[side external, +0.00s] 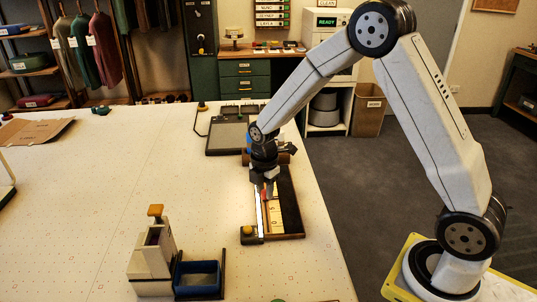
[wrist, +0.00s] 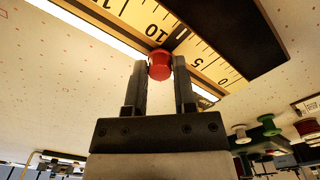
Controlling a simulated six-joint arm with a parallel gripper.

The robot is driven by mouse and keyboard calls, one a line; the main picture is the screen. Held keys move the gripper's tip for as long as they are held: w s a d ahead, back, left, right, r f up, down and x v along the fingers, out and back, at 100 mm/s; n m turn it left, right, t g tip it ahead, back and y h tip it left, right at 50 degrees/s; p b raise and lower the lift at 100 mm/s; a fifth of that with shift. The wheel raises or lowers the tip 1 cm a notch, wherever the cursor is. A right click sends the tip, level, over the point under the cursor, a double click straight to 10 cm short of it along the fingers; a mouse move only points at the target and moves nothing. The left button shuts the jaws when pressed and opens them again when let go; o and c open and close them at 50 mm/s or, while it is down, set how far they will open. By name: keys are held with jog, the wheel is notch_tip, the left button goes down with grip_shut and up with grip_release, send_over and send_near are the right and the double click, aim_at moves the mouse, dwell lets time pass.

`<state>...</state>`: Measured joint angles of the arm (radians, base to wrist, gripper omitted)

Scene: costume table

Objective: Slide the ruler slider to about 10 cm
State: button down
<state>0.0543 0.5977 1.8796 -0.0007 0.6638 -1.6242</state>
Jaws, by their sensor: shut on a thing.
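The ruler (side external: 288,218) lies in a dark frame near the table's right edge. In the wrist view its yellow scale (wrist: 128,12) shows the numbers 0, 5 and 10, running from lower right to upper left. My gripper (side external: 268,191) is over the ruler, fingers pointing down. In the wrist view my gripper (wrist: 159,75) is shut on the slider's red knob (wrist: 160,66), one finger on each side. The knob appears near the 10 end of the stretch between 5 and 10. The view is slanted, so its exact reading cannot be told.
A bright strip (side external: 259,213) runs along the ruler's left side, with a yellow-knobbed block (side external: 247,234) at its near end. A dark panel (side external: 228,137) lies behind. A beige device (side external: 153,255) and a blue tray (side external: 197,279) stand front left. The table's middle is clear.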

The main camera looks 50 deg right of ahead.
aim_at(264, 191)
jog(key=shift+c, duration=2.1)
grip_release()
jog(key=shift+r, duration=0.1)
jog(key=shift+r, duration=3.85)
jog(key=s+m, duration=0.4)
jog(key=m, duration=0.1)
jog(key=s+a+f+m+t, duration=0.1)
jog(key=s+m, duration=0.4)
jog(key=m, duration=0.1)
jog(key=s+a+f+m+t, duration=0.1)
jog(key=s+m, duration=0.4)
jog(key=shift+s+a, duration=0.1)
jog(key=shift+a, duration=0.05)
jog(key=shift+s+f+m+t, duration=0.1)
jog(key=shift+s+m+t, duration=0.2)
jog(key=shift+s+m, duration=0.55)
